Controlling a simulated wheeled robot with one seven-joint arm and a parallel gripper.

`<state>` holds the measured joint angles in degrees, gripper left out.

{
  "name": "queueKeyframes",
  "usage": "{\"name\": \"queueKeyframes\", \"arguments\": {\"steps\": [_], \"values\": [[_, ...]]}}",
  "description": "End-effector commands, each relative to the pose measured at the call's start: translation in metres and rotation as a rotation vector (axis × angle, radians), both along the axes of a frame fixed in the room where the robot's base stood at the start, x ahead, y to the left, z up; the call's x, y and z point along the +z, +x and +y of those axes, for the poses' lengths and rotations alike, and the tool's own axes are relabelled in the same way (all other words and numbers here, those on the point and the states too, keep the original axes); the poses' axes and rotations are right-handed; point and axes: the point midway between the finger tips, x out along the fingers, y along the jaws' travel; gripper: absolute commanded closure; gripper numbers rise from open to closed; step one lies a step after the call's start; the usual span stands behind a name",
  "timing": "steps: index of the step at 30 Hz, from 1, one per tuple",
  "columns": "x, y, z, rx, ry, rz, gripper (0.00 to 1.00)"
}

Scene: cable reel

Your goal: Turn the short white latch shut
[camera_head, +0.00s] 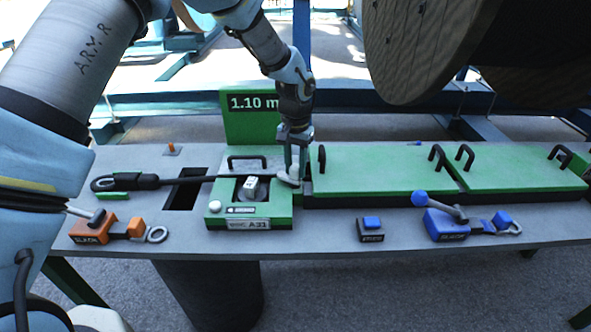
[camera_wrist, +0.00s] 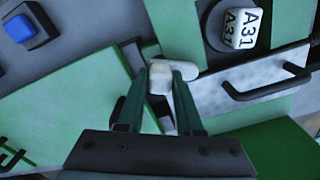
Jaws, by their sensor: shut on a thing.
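The short white latch (camera_head: 285,180) sits at the right edge of a green and grey box (camera_head: 226,222) on the grey bench. My gripper (camera_head: 292,170) points down at the latch, with its fingers closed on it. In the wrist view the white latch (camera_wrist: 187,76) shows between and beyond the fingertips of my gripper (camera_wrist: 170,74). The fingers hide part of the latch, and I cannot tell its exact angle. A white block marked A31 (camera_wrist: 240,28) stands in the round recess of the box; the same block (camera_head: 250,184) shows in the head view.
A black handle (camera_head: 247,160) stands at the box's back. A dark rod (camera_head: 190,180) lies left of it, across a rectangular opening. Green covers (camera_head: 380,170) with black handles lie close on the right. Orange (camera_head: 92,230) and blue (camera_head: 445,225) clamps stand along the front. A large reel (camera_head: 420,45) hangs above.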

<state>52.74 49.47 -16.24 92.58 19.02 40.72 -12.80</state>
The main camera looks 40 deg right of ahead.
Motion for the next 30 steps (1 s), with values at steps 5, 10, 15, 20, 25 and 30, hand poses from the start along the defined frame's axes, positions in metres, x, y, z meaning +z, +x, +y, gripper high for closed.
{"name": "queueKeyframes", "arguments": {"steps": [5,10,15,20,25,30], "values": [[-0.0005,0.0003,-0.0005,-0.168,-0.002,0.000,1.00],[-0.0002,0.0008,-0.0002,-0.330,-0.002,-0.001,1.00],[0.0001,0.0001,-0.0005,-0.491,-0.002,0.000,1.00],[0.0004,0.0007,-0.0004,-0.643,-0.002,-0.001,1.00],[0.0008,0.0006,-0.0007,-0.795,-0.002,-0.002,1.00],[0.0010,0.0002,-0.0009,-0.927,-0.003,-0.001,1.00]]}}
